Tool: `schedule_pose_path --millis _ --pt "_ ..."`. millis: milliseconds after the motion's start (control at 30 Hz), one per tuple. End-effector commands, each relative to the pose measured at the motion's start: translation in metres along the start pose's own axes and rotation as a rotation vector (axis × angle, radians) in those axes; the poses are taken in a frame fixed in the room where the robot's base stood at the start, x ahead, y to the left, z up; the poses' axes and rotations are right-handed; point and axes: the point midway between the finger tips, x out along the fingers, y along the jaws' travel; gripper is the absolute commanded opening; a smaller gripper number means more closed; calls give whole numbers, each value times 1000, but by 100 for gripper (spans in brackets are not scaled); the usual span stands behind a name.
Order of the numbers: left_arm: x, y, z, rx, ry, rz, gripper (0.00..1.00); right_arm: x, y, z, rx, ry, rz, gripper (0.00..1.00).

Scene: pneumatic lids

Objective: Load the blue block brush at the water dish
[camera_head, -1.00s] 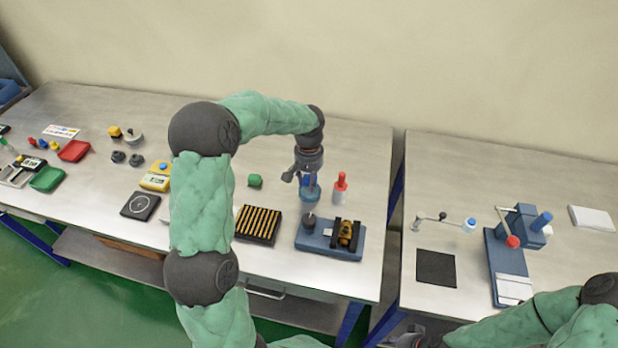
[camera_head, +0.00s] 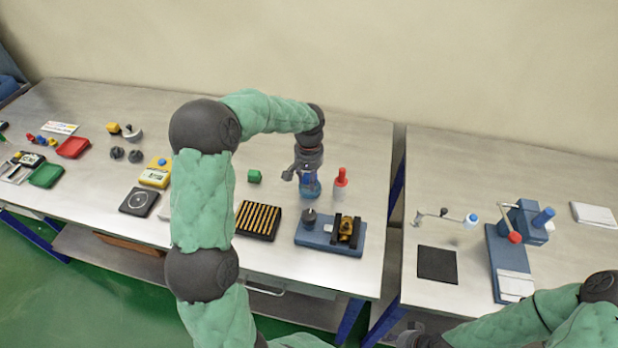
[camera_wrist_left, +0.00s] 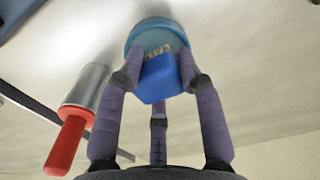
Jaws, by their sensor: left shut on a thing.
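The blue block brush (camera_wrist_left: 160,78) is held between the three fingers of my left gripper (camera_wrist_left: 158,85) in the left wrist view. Its pale bristles point into the round teal water dish (camera_wrist_left: 152,28), inside the rim as seen there; whether they touch the water or bottom I cannot tell. In the head view the left gripper (camera_head: 308,176) is right over the water dish (camera_head: 311,190), hiding most of it and the brush. My right gripper (camera_head: 410,339) shows only in part at the bottom edge, its fingers unclear.
A red-handled grey cylinder (camera_head: 341,178) stands just right of the dish, also in the wrist view (camera_wrist_left: 68,140). In front is a blue fixture (camera_head: 318,237) with a grey knob. A black rack of brass rods (camera_head: 258,220) and a green block (camera_head: 254,176) lie left.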

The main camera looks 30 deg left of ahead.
Motion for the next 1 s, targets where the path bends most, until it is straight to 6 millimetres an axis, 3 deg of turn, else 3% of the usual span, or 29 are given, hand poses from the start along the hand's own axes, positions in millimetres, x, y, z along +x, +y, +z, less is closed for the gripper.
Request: schedule_pose_path --millis 1000 --pt "9 0 0 0 0 0 10 5 2 0 0 0 0 40"
